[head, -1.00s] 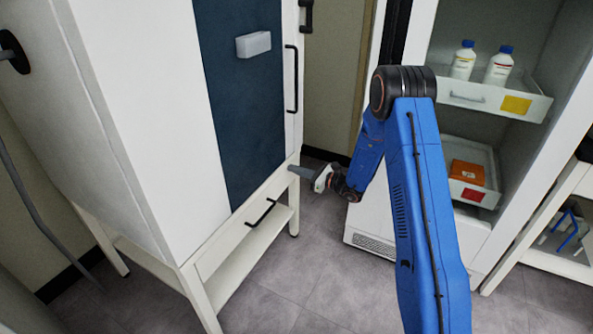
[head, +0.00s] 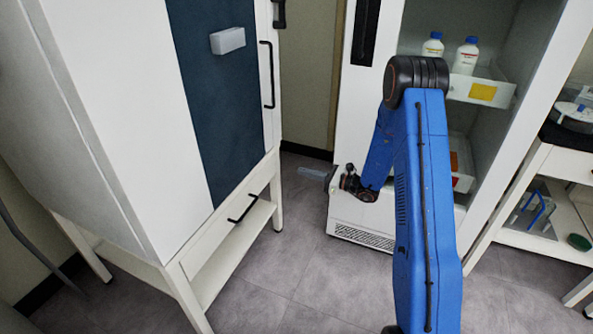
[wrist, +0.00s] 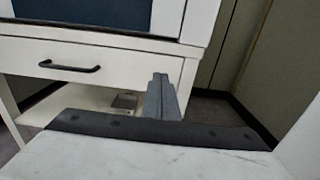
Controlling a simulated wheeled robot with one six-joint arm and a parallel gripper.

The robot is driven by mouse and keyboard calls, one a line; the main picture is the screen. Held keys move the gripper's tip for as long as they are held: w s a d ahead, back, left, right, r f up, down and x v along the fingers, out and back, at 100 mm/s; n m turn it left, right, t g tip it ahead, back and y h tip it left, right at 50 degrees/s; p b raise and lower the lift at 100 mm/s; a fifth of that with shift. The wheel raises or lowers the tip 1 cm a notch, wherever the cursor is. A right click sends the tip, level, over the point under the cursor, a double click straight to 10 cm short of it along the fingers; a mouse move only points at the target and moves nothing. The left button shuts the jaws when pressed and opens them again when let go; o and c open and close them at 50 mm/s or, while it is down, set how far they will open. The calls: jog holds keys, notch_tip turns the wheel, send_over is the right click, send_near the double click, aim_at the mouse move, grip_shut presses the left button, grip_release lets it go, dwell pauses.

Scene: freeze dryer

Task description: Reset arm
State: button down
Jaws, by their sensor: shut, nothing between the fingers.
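My blue arm rises from the bottom of the head view and bends down at its black elbow joint. My gripper (head: 312,173) points left, toward the white freeze dryer cabinet on legs (head: 110,120). There is a gap between the fingertips and the cabinet. In the wrist view the grey fingers (wrist: 161,95) are together and hold nothing. Behind them is the cabinet's drawer with a black handle (wrist: 70,66).
On the right is an open white cabinet (head: 350,205) with a drawer (head: 485,92) holding two blue-capped bottles (head: 466,56). Farther right is a shelf bench (head: 535,160). Grey floor (head: 270,275) lies free between the cabinets.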

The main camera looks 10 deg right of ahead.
jog(key=s+a+r+n+g+h, duration=0.1)
jog(key=s+a+r+n+g, duration=0.55)
jog(key=s, duration=0.65)
jog(key=s+a+r+n+g+h, duration=0.2)
jog(key=s+a+r+n+g, duration=0.15)
jog(key=s+r+n, duration=0.65)
jog(key=s+d+r+n+t+h, duration=0.2)
jog(key=s+d, duration=0.5)
jog(key=s, duration=0.6)
jog(key=s+d+r+n+t+h, duration=0.2)
jog(key=s+d+r+n+h, duration=0.2)
jog(key=s, duration=1)
jog(key=shift+d+r+n+h, duration=0.15)
jog(key=shift+d+n+h, duration=1.2)
jog(key=shift+d+h, duration=1.1)
jog(key=shift+a+h, duration=0.35)
